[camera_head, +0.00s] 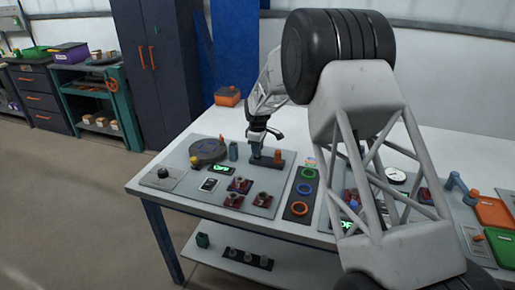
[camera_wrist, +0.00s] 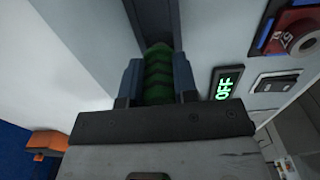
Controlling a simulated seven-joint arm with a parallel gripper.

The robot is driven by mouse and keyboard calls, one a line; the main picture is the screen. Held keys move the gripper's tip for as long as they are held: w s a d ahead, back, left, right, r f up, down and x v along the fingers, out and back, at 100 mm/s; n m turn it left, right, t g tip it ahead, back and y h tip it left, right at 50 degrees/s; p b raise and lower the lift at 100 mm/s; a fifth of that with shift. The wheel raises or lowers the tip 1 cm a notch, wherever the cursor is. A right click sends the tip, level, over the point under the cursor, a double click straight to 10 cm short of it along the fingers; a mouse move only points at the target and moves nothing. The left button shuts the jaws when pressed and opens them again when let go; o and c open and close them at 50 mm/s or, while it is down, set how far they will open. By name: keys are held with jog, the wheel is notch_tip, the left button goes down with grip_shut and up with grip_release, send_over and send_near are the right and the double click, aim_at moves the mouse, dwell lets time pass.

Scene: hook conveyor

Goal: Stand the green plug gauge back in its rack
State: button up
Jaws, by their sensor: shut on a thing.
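The green plug gauge (camera_wrist: 157,75) shows in the wrist view as a ridged green handle between the two fingers. My gripper (camera_wrist: 158,84) is shut on it. A dark strip (camera_wrist: 152,22) lies just beyond the gauge there and looks like part of the rack. In the head view my gripper (camera_head: 256,143) points down over the left part of a dark low rack (camera_head: 267,161). An orange gauge (camera_head: 278,156) stands upright at the rack's right end. The lower end of the green gauge is hidden, so I cannot tell whether it is seated.
A panel with coloured rings (camera_head: 301,188) lies to the right. An orange box (camera_head: 228,96) sits at the back.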

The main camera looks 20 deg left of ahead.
jog(key=shift+f, duration=1.2)
dwell(1.7)
dwell(0.8)
jog(key=o, duration=1.4)
jog(key=shift+r, duration=0.15)
jog(key=shift+r, duration=3.35)
